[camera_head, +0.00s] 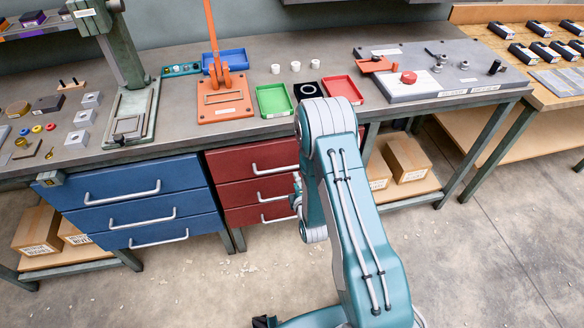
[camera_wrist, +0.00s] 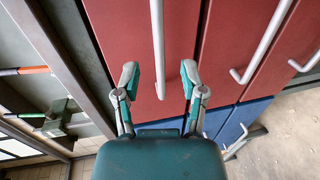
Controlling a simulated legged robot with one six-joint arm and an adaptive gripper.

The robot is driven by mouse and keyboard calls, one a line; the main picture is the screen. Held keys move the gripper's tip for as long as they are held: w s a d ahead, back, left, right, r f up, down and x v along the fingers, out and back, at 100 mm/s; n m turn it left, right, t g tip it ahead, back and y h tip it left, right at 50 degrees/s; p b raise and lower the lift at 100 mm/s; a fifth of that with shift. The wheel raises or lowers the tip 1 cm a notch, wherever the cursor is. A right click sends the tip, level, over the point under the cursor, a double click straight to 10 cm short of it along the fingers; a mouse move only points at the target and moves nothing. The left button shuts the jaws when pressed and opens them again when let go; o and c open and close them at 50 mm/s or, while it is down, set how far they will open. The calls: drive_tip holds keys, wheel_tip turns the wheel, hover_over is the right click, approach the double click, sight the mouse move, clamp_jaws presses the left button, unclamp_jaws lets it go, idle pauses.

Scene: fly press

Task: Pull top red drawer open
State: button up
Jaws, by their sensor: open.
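The red drawer unit shows in the head view with its drawers stacked under the bench. The top red drawer (camera_head: 228,162) looks shut, with a pale bar handle (camera_head: 272,171) partly hidden by my arm. In the wrist view, turned on its side, the top red drawer (camera_wrist: 115,30) is the leftmost red front, and its handle (camera_wrist: 157,45) runs down toward the gap between my fingers. My gripper (camera_wrist: 160,78) is open, with one finger on each side of the handle's line and space between. My gripper is mostly hidden behind my arm in the head view.
Blue drawers (camera_head: 140,195) stand left of the red ones. The bench top (camera_head: 330,68) above carries a green tray (camera_head: 273,100), a red tray (camera_head: 343,90) and an orange press (camera_head: 222,98). Cardboard boxes (camera_head: 407,158) sit on a lower shelf at right.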

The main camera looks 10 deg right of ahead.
sight(292, 168)
drive_tip(key=w, duration=0.2)
drive_tip(key=w+f, duration=0.1)
drive_tip(key=w, duration=0.4)
drive_tip(key=shift+w+d+f, duration=0.2)
drive_tip(key=shift+d+f, duration=0.05)
drive_tip(key=shift+a, duration=0.15)
clamp_jaws()
